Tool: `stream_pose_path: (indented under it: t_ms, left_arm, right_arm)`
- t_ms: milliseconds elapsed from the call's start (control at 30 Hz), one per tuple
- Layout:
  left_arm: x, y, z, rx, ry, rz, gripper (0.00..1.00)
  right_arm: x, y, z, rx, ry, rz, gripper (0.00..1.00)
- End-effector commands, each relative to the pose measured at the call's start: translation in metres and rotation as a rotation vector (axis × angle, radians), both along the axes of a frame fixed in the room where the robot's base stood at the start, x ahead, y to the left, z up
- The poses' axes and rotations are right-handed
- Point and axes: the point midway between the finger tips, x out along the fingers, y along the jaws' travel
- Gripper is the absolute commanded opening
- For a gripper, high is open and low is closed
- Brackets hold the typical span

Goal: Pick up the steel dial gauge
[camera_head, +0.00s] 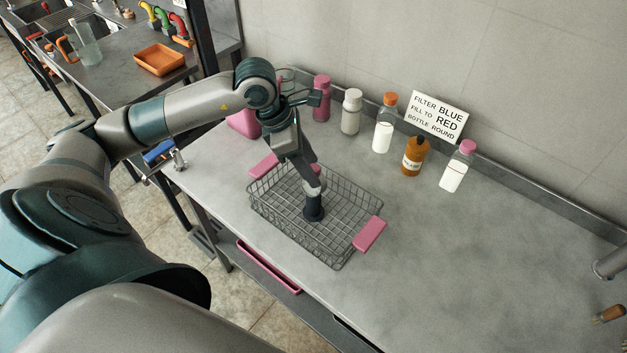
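I cannot make out a steel dial gauge for certain. A small steel fitting (178,158) stands at the bench's left corner, too small to identify. My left gripper (312,188) reaches down into a wire basket (345,254) with pink handles. A dark, round-based object (313,208) stands upright in the basket at the gripper's fingertips, with a pinkish part between or behind the fingers. The fingers partly hide it, and I cannot tell whether they are closed on it. My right gripper is not in view.
Along the wall stand a pink bottle (321,98), a white bottle (351,112), an orange-capped bottle (383,130), a brown bottle (413,158) and a pink-capped bottle (457,168). A sign (438,117) leans behind them. The bench (470,270) right of the basket is clear.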

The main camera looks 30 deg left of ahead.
Motion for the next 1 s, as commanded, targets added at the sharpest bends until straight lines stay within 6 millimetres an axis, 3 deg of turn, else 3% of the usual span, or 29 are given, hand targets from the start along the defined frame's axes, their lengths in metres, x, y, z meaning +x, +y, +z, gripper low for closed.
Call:
stream_pose_path:
  t_ms: [33,200,667,1000]
  left_arm:
    - [0.0,0.0,0.0,0.0,0.0,0.0,0.38]
    - [0.0,0.0,0.0,0.0,0.0,0.0,0.0]
    - [0.001,0.0,0.004,0.0,-0.002,0.001,0.0]
    - [0.002,0.0,0.035,0.0,-0.006,0.0,0.0]
  right_arm:
    - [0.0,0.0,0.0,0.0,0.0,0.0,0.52]
    - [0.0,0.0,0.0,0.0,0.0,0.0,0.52]
    - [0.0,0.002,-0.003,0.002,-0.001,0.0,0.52]
    - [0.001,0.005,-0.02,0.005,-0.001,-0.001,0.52]
